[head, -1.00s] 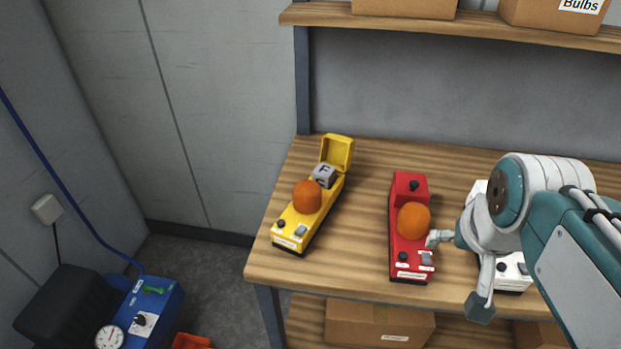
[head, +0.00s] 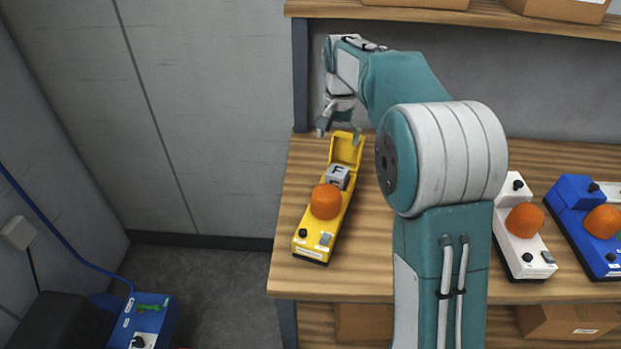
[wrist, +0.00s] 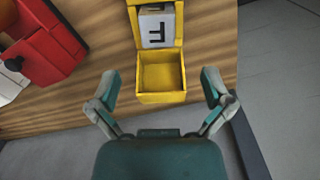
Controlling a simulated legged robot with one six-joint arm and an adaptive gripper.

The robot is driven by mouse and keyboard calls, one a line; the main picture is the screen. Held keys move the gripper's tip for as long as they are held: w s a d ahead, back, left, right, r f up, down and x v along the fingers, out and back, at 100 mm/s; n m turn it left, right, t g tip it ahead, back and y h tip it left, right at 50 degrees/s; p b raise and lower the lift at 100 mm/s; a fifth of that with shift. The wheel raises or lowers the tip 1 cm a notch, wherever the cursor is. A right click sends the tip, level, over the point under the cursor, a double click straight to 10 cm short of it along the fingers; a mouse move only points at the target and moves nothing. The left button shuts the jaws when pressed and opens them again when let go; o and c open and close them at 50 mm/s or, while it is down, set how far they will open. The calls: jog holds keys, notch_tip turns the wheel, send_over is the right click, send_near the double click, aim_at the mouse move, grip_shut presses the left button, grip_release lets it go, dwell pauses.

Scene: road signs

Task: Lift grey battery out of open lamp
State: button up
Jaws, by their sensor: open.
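The yellow lamp (head: 313,226) stands on the wooden bench at its left end, with an orange dome (head: 325,202) on top. Its lid (head: 347,148) is raised at the back. The grey battery (head: 338,177), marked with a black F, sits in the open compartment between dome and lid. The wrist view shows the battery (wrist: 157,27) at the top, beyond the hollow yellow lid (wrist: 162,79). My gripper (head: 339,133) is above and behind the raised lid, open and empty. In the wrist view its fingers (wrist: 158,92) are spread either side of the lid, apart from the battery.
White (head: 520,236) and blue (head: 591,225) lamps stand to the right on the bench (head: 300,277). A red lamp (wrist: 42,42) shows in the wrist view. A shelf (head: 450,20) with boxes runs above the bench. My arm hides the bench's middle.

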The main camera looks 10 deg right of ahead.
jog(key=shift+w+f, duration=0.3)
jog(key=shift+w, duration=0.05)
send_over(336, 170)
jog(key=d, duration=0.2)
jog(key=f, duration=0.4)
jog(key=shift+s+a+f, duration=0.1)
jog(key=shift+a+f, duration=0.15)
jog(key=shift+f, duration=0.1)
jog(key=f, duration=0.2)
jog(key=a+f, duration=0.1)
jog(key=f, duration=0.2)
jog(key=shift+a+f, duration=0.2)
jog(key=shift+f, duration=0.15)
jog(key=shift+d+f, duration=0.15)
jog(key=shift+d, duration=0.25)
jog(key=shift+a, duration=0.4)
jog(key=c, duration=1.3)
